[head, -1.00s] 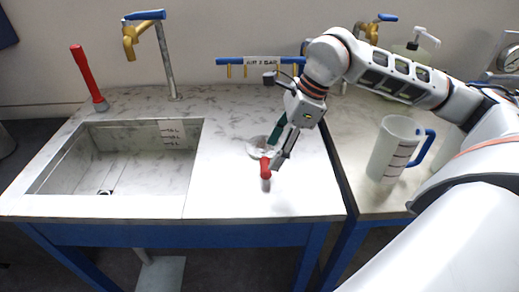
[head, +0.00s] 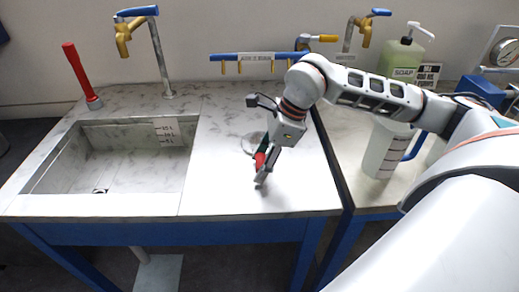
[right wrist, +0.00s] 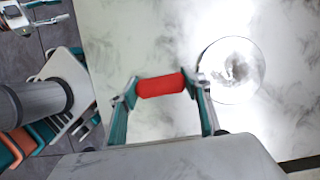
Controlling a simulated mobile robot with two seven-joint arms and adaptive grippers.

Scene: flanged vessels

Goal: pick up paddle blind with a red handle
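The paddle blind lies on the pale marble worktop; its grey disc (head: 253,143) also shows in the right wrist view (right wrist: 232,70), and its red handle (right wrist: 160,85) points away from the disc. My right gripper (head: 262,172) is low over the worktop. In the right wrist view its teal fingers (right wrist: 162,88) are apart, one near each end of the handle. I cannot tell whether they touch it. A part at the top left of the right wrist view looks like my left gripper (right wrist: 35,14), too cropped to tell its state.
A sink (head: 120,160) is set into the worktop on the left. A red upright stick (head: 80,75) stands behind it, beside a tap (head: 160,50). A measuring jug (head: 383,152) stands on the right counter, partly behind my right arm. A soap bottle (head: 402,57) is behind.

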